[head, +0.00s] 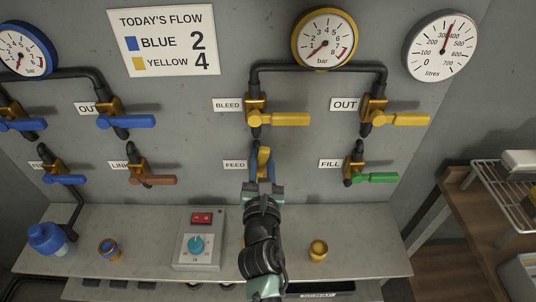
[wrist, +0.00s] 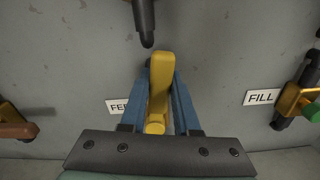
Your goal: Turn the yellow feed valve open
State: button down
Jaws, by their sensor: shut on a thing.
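The yellow feed valve's handle (wrist: 160,75) stands between my gripper's blue fingers in the wrist view, lengthwise up and down in the picture. My gripper (wrist: 160,100) is shut on this handle, one finger on each side. In the head view my gripper (head: 263,160) reaches up to the wall beside the FEED label (head: 235,165), and hides most of the valve. A dark pipe end (wrist: 144,22) shows just above the handle in the wrist view. The valve body behind the handle is hidden.
The yellow bleed valve (head: 280,118) is above; its handle points right. The green fill valve (head: 375,178) is to the right, the brown link valve (head: 152,180) to the left. The yellow-rimmed gauge (head: 324,38) reads near zero. A control box (head: 199,240) stands on the shelf below.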

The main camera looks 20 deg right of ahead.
jog(key=shift+w+a+r+n, duration=0.1)
jog(key=shift+w+a+n, duration=0.1)
jog(key=shift+a+n, duration=0.65)
jog(key=shift+d+n, duration=0.15)
jog(key=shift+n, duration=0.1)
jog(key=c, duration=0.6)
grip_release()
jog(key=shift+c, duration=0.2)
jog(key=v, duration=1.3)
jog(key=shift+p, duration=0.4)
